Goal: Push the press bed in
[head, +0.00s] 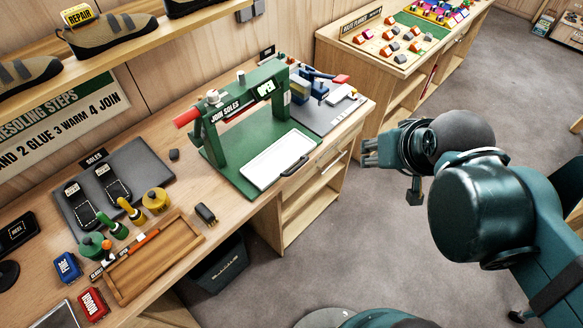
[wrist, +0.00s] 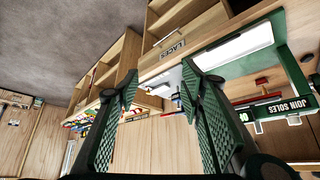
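The press bed (head: 268,161) is a white tray with a dark handle (head: 294,165) at its front edge. It sticks out toward the bench front from under the green press (head: 248,113), which is marked JOIN SOLES and OPEN. The white bed also shows in the wrist view (wrist: 233,50), at the upper right, with the green press frame (wrist: 284,62) beside it. My gripper (head: 366,151) is right of the bench, apart from the bed. In the wrist view its two fingers (wrist: 160,95) are spread wide with nothing between them.
A red lever handle (head: 187,116) juts from the press's left. A wooden tray (head: 150,262), bottles (head: 133,212) and a grey mat with soles (head: 148,160) lie left of it. Blue tools (head: 318,82) stand at right. Floor (head: 335,225) before the bench is open.

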